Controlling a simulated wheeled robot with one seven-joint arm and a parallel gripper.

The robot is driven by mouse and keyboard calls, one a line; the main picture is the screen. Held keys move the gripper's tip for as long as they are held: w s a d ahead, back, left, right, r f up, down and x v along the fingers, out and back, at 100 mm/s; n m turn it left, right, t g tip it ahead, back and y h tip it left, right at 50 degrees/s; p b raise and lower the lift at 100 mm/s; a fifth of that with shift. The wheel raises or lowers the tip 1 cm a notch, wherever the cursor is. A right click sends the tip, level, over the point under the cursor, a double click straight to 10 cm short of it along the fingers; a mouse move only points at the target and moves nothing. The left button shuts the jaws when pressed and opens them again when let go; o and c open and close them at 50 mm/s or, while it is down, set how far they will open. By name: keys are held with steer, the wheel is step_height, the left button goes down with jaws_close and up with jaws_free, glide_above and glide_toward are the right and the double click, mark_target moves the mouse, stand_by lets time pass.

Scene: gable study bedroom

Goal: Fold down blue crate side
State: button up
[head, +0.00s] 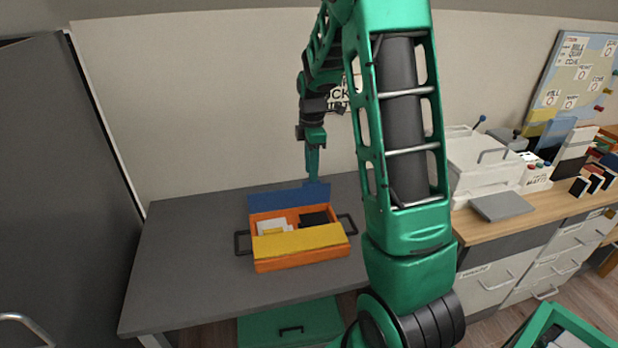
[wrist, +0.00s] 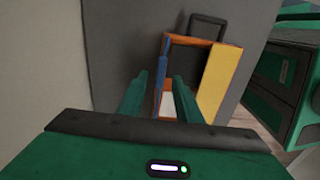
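An orange crate (head: 300,263) sits on the dark grey table. Its blue side (head: 288,197) stands along the back edge, looking upright or slightly tilted; its exact angle is unclear. A yellow side panel (head: 300,241) lies along the front. My gripper (head: 313,178) points down at the right part of the blue side's top edge. In the wrist view my gripper (wrist: 160,98) has its fingers apart, with the blue side (wrist: 161,72) showing between them, closer to the left finger. Contact cannot be told. The yellow panel (wrist: 219,82) is right of the fingers.
The crate holds a white item (head: 274,227) and a black item (head: 313,218). Black handles (head: 242,243) stick out at both ends. The table (head: 185,255) is clear left of the crate. A wooden desk (head: 530,207) with a printer (head: 483,165) stands right. A wall rises behind.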

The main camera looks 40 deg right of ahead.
steer(key=shift+f, duration=1.6)
jaws_close()
steer(key=shift+s+a, duration=0.1)
